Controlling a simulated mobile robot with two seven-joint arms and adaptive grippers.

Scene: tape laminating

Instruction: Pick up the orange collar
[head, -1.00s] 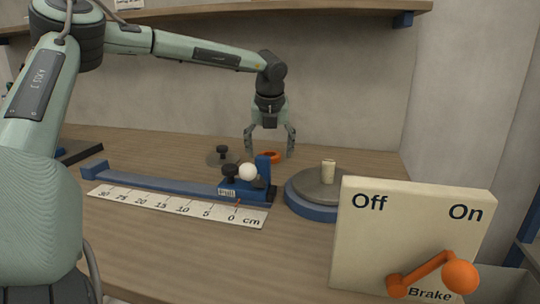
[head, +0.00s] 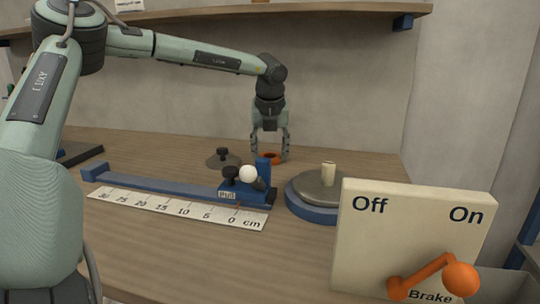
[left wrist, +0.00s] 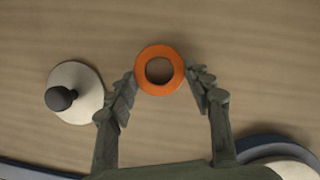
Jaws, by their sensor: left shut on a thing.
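The orange collar (head: 269,157) is a ring with a round hole, low at the back of the table behind the blue slide block. It also shows in the left wrist view (left wrist: 160,88), flat and facing the camera. My left gripper (head: 270,157) points straight down over it, with a finger on each side. In the left wrist view the fingertips (left wrist: 161,80) touch the ring's left and right rims, so the gripper is shut on it. The collar appears to be at table level; I cannot tell any gap beneath it. My right gripper is in neither view.
A blue slide with a white knob (head: 248,173) and a cm ruler (head: 175,207) lie in front. A grey disc with a black knob (head: 223,160) is just left of the collar. A turntable with a post (head: 318,188) and a brake box (head: 412,225) stand right.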

